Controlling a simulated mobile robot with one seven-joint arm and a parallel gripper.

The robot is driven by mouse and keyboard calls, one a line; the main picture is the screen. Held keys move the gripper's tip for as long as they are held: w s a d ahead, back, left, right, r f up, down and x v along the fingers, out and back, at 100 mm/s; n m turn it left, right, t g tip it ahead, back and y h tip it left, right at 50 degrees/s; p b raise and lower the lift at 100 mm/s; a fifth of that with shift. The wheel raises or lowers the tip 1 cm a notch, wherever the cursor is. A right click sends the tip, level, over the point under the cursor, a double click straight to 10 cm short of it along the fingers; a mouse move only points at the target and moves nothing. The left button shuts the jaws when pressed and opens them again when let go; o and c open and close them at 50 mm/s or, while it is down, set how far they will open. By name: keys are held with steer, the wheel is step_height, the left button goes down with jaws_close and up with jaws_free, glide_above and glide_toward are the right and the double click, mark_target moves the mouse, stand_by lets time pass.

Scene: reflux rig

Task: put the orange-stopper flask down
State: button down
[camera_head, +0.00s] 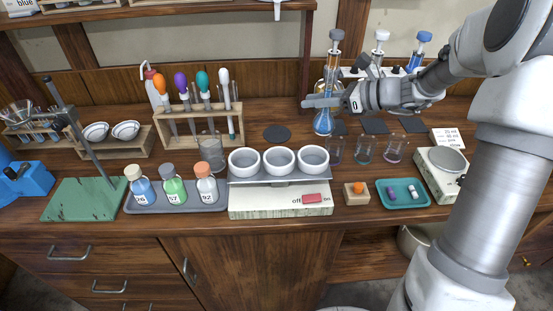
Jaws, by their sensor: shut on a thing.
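My gripper (318,101) is shut on the neck of a clear flask (323,122) with blue liquid in its round bottom. The flask is upright at the back of the bench, right of the middle; I cannot tell whether its bottom touches anything. I see no orange stopper on it, and my gripper hides part of its neck. An orange stopper (359,186) sits on a small wooden block (357,198) near the front edge.
A round dark mat (277,133) lies clear left of the flask; square dark pads (375,126) lie to its right. Clear beakers (364,149) stand in front. Glassware with grey, white and blue stoppers (424,37) stands behind. A test-tube rack (198,125) is left.

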steer(key=shift+w+a+f+b, duration=0.5)
steer(key=shift+a+f+b, duration=0.05)
steer(key=shift+a+f, duration=1.3)
steer(key=shift+w+a+f+b, duration=0.45)
steer(key=shift+a+f+b, duration=0.05)
steer(key=shift+a+f, duration=1.35)
steer(key=shift+w+a+f+b, duration=0.5)
steer(key=shift+a+f+b, duration=0.05)
steer(key=shift+a+f, duration=1.3)
steer(key=shift+f, duration=0.15)
steer(key=c, duration=0.7)
jaws_free()
steer(key=shift+c, duration=0.2)
